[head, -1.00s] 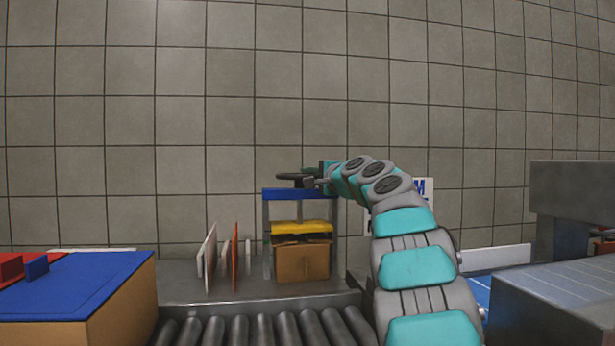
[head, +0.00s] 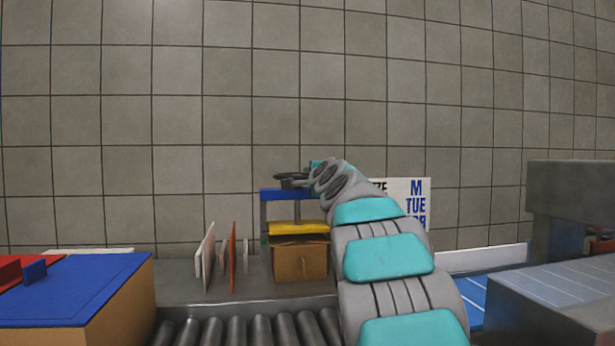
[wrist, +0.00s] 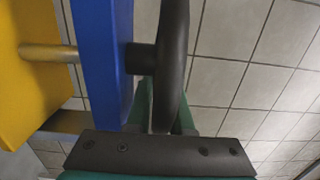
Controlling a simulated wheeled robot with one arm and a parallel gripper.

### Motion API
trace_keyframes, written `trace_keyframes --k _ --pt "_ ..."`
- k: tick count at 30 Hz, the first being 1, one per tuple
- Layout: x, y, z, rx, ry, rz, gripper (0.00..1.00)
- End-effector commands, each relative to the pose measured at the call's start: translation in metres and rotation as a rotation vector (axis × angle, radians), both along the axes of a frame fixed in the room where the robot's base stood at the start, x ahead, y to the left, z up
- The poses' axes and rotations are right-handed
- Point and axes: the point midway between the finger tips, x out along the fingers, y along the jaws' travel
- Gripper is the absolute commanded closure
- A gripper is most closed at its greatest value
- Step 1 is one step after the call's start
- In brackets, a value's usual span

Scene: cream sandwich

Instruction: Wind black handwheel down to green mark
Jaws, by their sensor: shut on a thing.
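The black handwheel (head: 290,177) sits flat on top of a press with a blue crossbeam (head: 285,195). In the wrist view the handwheel (wrist: 173,55) is edge-on beside the blue beam (wrist: 103,60). A brass-coloured spindle (wrist: 48,53) runs from the beam to the yellow press plate (wrist: 28,75). My gripper (wrist: 163,105) is shut on the wheel's rim, a finger on each side. In the head view the yellow plate (head: 298,228) is over an open brown box (head: 300,262); I cannot tell whether they touch. I see no green mark in either view.
Thin upright white and orange boards (head: 233,258) stand left of the press. A roller conveyor (head: 255,328) runs in front. A blue-topped box (head: 70,290) is at left, a grey machine (head: 555,300) at right. A lettered sign (head: 415,200) stands behind my arm.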

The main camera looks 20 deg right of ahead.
Motion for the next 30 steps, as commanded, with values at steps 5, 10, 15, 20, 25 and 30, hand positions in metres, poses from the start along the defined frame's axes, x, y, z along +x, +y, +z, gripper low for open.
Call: trace_keyframes --k 5,10,15,20,25,30 --pt "-0.003 -0.003 -0.001 -0.007 0.004 -0.078 1.0" --pt "-0.005 -0.004 -0.002 -0.009 0.004 -0.153 1.0" --pt "-0.009 -0.005 0.0 -0.013 0.001 -0.227 1.0" --pt "-0.011 -0.004 0.0 -0.012 0.002 -0.293 1.0" --pt "-0.012 -0.004 -0.002 -0.009 0.002 -0.358 1.0" --pt "-0.014 -0.003 -0.002 -0.005 0.004 -0.412 1.0"
